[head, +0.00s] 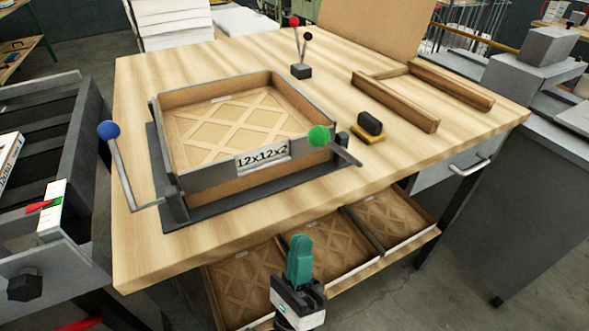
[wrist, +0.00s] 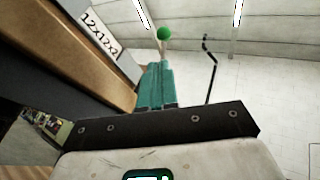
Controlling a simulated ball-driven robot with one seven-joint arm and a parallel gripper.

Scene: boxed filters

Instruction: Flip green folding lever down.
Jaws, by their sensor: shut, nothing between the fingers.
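The green lever's ball (head: 319,136) is at the front right corner of the filter frame (head: 215,190). Its short grey arm (head: 346,154) slants from the ball down to the right. My gripper (head: 300,240), with teal fingers pointing up, is in front of the table, below and apart from the green ball in the head view. The fingers (wrist: 156,68) are closed together and empty. In the wrist view the green ball (wrist: 163,33) shows just beyond the fingertips. The lever's hinge is not clear. A cardboard-framed filter (head: 240,115) labelled 12x12x2 sits in the frame.
A blue-ball lever (head: 108,130) stands at the frame's left. Open compartments with filters (head: 325,243) lie under the table's front edge, near my gripper. A black-and-yellow block (head: 369,125), wooden rails (head: 395,100) and a red-and-black-knobbed stand (head: 301,70) are on the table (head: 440,110).

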